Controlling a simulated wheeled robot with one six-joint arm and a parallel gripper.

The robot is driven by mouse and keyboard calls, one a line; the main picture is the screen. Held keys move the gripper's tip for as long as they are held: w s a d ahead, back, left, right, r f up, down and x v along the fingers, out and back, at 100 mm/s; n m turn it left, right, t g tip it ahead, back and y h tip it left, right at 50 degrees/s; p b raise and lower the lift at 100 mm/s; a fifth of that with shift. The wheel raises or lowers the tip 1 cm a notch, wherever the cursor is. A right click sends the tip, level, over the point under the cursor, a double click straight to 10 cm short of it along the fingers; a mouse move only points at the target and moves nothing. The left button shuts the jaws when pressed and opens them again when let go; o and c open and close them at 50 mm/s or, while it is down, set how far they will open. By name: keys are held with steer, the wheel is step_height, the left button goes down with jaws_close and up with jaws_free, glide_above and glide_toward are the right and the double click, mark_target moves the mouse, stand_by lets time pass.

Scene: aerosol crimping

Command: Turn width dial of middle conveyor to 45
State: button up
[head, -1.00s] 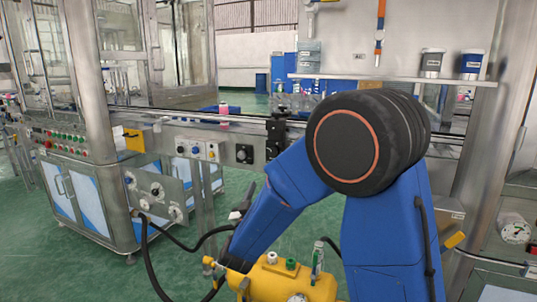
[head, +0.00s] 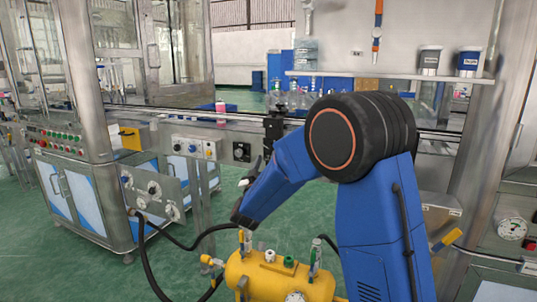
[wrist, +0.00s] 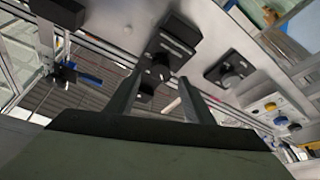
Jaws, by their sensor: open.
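The middle conveyor (head: 340,131) runs across the back. A black dial on a square plate (head: 241,152) sits on its front; the wrist view shows it as a dark plate with a round knob (wrist: 229,70). A black bracket with a small knob (wrist: 161,70) shows between and beyond my fingers in the wrist view; the bracket (head: 274,126) stands right of the dial in the head view. My gripper (wrist: 160,84) is open and empty, apart from both knobs as far as I see. I cannot read any dial number.
A yellow tank (head: 275,275) with valves stands on the floor below my arm. A control box with yellow and blue knobs (head: 195,147) is left of the dial. A cabinet (head: 90,195) stands at left.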

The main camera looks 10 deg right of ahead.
mark_target(269, 150)
steer(key=shift+x, duration=2.05)
steer(key=c, duration=1)
